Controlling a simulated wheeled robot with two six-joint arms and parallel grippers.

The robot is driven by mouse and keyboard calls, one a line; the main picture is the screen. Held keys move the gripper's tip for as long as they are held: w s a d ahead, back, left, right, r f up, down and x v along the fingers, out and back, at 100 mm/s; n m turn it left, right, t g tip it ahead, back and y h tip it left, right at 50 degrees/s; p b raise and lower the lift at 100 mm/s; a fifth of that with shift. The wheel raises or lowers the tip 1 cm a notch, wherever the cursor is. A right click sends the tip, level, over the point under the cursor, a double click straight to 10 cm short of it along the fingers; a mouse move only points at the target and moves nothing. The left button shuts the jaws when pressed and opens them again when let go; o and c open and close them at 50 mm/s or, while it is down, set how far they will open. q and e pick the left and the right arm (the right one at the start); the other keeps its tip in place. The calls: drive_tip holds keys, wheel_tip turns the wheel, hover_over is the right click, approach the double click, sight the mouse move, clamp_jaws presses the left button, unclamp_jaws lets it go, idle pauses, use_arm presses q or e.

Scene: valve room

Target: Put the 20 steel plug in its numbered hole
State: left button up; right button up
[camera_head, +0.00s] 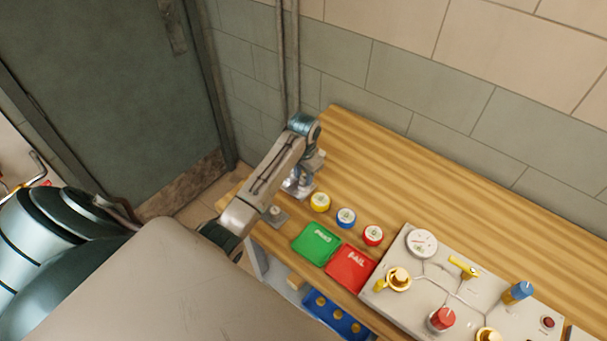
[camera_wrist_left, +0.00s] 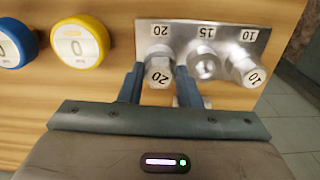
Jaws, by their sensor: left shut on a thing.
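The steel plug marked 20 (camera_wrist_left: 159,74) is between the two dark fingers of my left gripper (camera_wrist_left: 161,88) in the left wrist view, and the gripper is shut on it. The plug is in front of the hole labelled 20 on the numbered steel plate (camera_wrist_left: 222,34). I cannot tell how far it sits in that hole. A plug marked 10 (camera_wrist_left: 246,70) stands by the label 10, and a round steel fitting (camera_wrist_left: 204,63) is by the label 15. In the head view my left gripper (camera_head: 301,181) is over the bench's left end, largely hiding the plate.
Yellow (camera_head: 320,202), blue (camera_head: 346,218) and red (camera_head: 373,235) round gauges lie on the wooden bench (camera_head: 440,175). A green tray (camera_head: 316,243), a red tray (camera_head: 350,270) and a valve panel (camera_head: 455,290) are nearer. A small grey block (camera_head: 275,216) is at the front edge. The wall is behind.

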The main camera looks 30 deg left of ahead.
use_arm(q)
drive_tip(key=o, duration=1.2)
drive_tip(key=shift+c, duration=0.2)
drive_tip(key=shift+r, duration=4.05)
drive_tip(key=shift+f, duration=0.1)
